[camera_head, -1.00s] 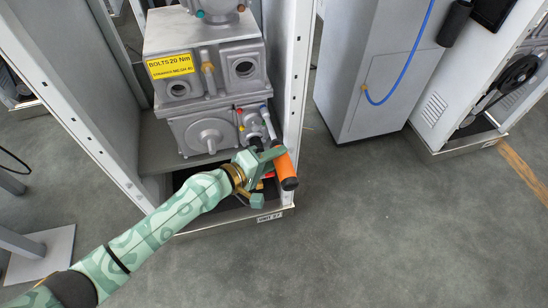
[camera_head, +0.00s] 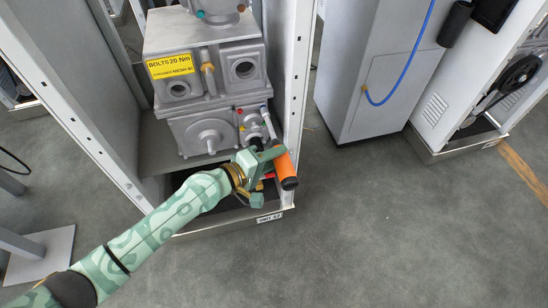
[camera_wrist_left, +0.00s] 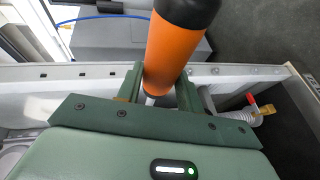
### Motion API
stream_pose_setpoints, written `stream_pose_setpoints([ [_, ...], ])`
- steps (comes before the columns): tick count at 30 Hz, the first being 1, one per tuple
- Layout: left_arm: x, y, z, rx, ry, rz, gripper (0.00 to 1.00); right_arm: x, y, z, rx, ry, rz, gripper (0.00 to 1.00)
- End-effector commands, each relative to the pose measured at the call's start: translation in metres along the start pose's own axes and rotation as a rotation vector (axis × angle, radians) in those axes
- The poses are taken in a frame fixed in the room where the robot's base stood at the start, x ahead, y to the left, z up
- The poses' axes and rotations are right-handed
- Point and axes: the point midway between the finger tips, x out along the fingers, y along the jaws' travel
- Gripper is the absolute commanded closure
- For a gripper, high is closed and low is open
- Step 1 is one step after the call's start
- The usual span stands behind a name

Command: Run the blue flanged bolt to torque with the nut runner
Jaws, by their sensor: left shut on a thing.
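The nut runner (camera_head: 285,170), an orange cylinder with a black end, is held in my left gripper (camera_head: 268,160) in front of the lower housing of the machine. In the left wrist view the nut runner (camera_wrist_left: 171,58) stands between the two green fingers (camera_wrist_left: 158,88), which are closed around its body. A small blue spot (camera_head: 263,110), perhaps the blue flanged bolt, shows on the small fitting block near red and yellow ones. I cannot tell whether the tool touches any bolt; its working end is hidden. My right gripper is not in view.
A dark tray lies at the frame's foot. A red-handled valve (camera_wrist_left: 253,104) shows at right in the wrist view.

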Motion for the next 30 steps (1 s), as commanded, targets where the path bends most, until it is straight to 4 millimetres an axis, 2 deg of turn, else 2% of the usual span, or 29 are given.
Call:
stream_pose_setpoints([
  [30,0.004,0.002,-0.012,0.001,0.003,0.004,1.0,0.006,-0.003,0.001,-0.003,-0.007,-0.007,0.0],
])
